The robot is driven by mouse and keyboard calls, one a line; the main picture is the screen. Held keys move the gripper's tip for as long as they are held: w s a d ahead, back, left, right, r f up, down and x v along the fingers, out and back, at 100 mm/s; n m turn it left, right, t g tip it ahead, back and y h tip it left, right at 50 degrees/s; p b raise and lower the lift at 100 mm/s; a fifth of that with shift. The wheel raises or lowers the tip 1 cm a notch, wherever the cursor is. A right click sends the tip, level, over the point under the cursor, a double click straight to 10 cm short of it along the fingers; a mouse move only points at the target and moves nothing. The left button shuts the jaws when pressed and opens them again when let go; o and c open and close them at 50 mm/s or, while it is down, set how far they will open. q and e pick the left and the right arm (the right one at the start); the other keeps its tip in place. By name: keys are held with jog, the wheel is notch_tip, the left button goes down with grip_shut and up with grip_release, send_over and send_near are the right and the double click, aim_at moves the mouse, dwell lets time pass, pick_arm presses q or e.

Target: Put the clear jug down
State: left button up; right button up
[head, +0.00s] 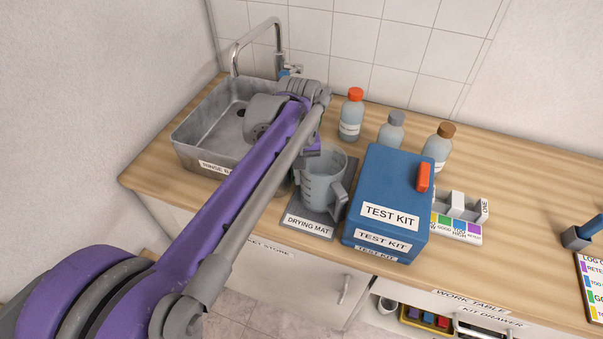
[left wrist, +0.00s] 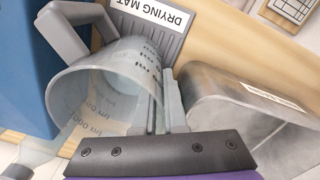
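The clear jug (head: 320,186), with grey handle and volume marks, is upright over the drying mat (head: 307,226) beside the sink. I cannot tell whether its base touches the mat. My left gripper (head: 311,150) is at the jug's rim on the sink side. In the left wrist view, the jug (left wrist: 100,92) has its wall between the two fingers (left wrist: 160,102), which look closed on it. The mat (left wrist: 150,25) shows beyond the jug's base. My right gripper is in neither view.
A blue test kit box (head: 387,200) stands close to the right of the jug. The metal sink (head: 190,130) is to the left. Bottles with red (head: 352,115), grey (head: 391,132) and brown (head: 438,147) caps stand behind. The counter at the right back is clear.

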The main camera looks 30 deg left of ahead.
pick_arm(q)
jog(key=o, duration=0.3)
jog(key=shift+r, duration=0.1)
notch_tip(320, 180, up, 12)
jog(key=p, duration=0.1)
dwell(0.4)
jog(key=shift+s+a, duration=0.1)
jog(key=shift+s, duration=0.05)
dwell(0.3)
